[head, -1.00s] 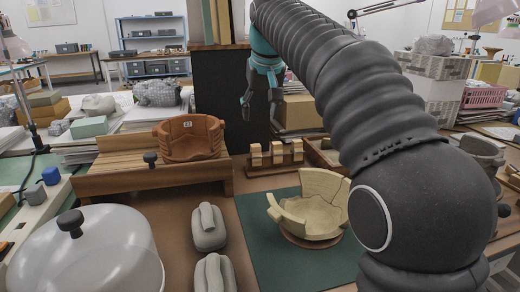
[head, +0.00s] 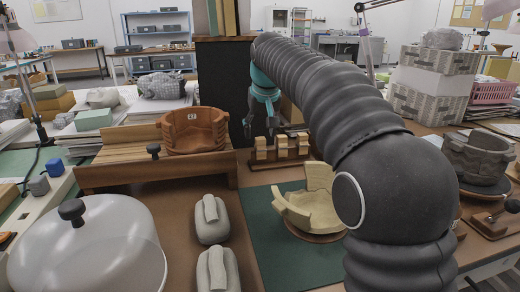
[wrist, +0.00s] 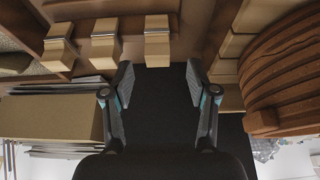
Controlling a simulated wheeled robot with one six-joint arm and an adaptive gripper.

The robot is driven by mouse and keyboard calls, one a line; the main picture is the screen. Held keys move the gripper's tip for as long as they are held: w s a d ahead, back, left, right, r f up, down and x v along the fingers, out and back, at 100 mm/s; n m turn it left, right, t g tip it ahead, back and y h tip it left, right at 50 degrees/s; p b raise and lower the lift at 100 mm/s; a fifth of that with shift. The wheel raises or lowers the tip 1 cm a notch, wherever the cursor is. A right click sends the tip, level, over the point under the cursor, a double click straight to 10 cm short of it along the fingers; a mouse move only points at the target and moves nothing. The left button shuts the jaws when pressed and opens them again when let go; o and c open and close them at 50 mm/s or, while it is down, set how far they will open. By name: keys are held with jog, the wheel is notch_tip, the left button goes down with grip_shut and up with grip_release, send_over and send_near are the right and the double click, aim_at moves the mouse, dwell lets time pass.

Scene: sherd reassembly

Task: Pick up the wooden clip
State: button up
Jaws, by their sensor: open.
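Several pale wooden clips stand in a row on a dark wooden rack (head: 280,163) at the middle of the table. The left clip (head: 261,149), middle clip (head: 282,146) and right clip (head: 303,144) show in the head view. My gripper (head: 260,126) hangs just above and behind the left clip. In the wrist view my gripper (wrist: 158,80) is open and empty. One clip (wrist: 157,42) lies straight ahead of the gap between the fingertips, apart from them. The other two clips, (wrist: 104,45) and (wrist: 58,47), are to its left.
A terracotta vessel (head: 193,130) sits on a slatted wooden stand (head: 110,172) left of the rack; its reddish side also shows in the wrist view (wrist: 285,75). A partial cream bowl (head: 310,207) stands on a green mat (head: 265,245). A dark panel (head: 222,90) rises behind my gripper.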

aim_at(261, 138)
jog(key=shift+x, duration=1.85)
jog(key=shift+s+d, duration=0.1)
jog(key=shift+d, duration=0.05)
jog(key=c, duration=0.8)
jog(key=shift+c, duration=0.2)
